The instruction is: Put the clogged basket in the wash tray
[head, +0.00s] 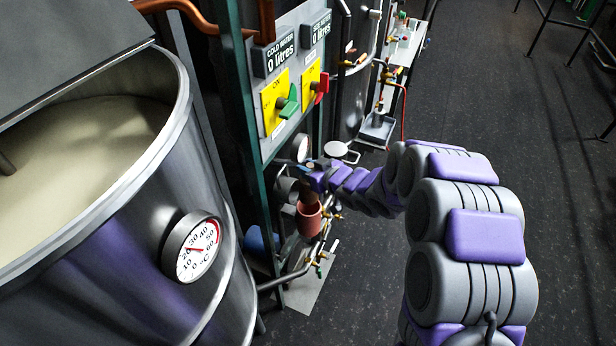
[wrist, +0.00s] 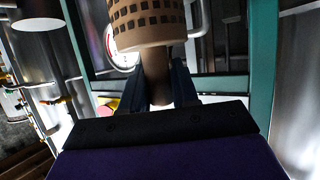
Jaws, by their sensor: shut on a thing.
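The clogged basket (wrist: 150,22) is a tan cylinder with rows of dark square openings, at the top of the wrist view and cut off by its edge. My gripper (wrist: 158,78) is shut on the narrow brown stem below the perforated part, one dark finger on each side. In the head view my wrist reaches in beside the green frame; the fingers are too small to make out there. A grey shallow tray (head: 378,130), which looks like the wash tray, is beyond my wrist, to its upper right. Its inside is hard to see.
A reddish-brown cup-like cylinder (head: 308,222) is among pipes and valves just below my wrist. A green frame (head: 252,120) with water panels and levers stands left of it. A large steel vat (head: 150,200) with a dial fills the left.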

